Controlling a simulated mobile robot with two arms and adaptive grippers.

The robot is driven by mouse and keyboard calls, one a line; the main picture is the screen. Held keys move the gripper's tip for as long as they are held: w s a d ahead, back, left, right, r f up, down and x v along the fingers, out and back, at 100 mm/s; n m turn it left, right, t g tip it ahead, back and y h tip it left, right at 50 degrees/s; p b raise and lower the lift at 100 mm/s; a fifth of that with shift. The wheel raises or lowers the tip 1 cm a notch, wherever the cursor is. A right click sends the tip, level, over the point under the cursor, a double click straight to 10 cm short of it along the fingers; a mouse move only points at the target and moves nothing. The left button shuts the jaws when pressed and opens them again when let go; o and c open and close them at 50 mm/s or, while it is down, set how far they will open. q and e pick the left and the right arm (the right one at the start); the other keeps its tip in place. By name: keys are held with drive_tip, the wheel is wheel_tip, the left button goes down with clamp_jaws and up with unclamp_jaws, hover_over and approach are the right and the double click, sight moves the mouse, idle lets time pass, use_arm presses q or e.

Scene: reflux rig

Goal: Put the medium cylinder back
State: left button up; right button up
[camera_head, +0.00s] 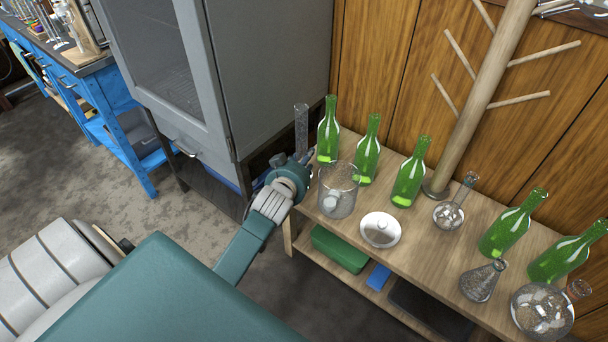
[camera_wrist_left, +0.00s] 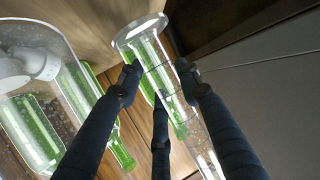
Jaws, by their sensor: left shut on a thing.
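The clear glass cylinder (camera_head: 301,128) stands roughly upright at the left end of the wooden bench, left of the first green bottle. My left gripper (camera_head: 308,160) is shut on it at its lower visible part. In the left wrist view the dark fingers (camera_wrist_left: 160,82) close around the cylinder (camera_wrist_left: 170,92), and its wide round end shows at the top. The gripper hides the cylinder's lower end in the head view, so I cannot tell whether it touches the bench. My right gripper is not in view.
A wooden peg rack (camera_head: 483,95) stands behind. A grey cabinet (camera_head: 262,75) is close on the left.

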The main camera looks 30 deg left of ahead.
use_arm(q)
drive_tip(key=shift+f, duration=0.65)
wheel_tip(320, 180, down, 3)
drive_tip(key=shift+f+b, duration=0.2)
drive_tip(key=shift+b, duration=0.65)
drive_tip(key=o, duration=1.3)
drive_tip(key=shift+r, duration=0.1)
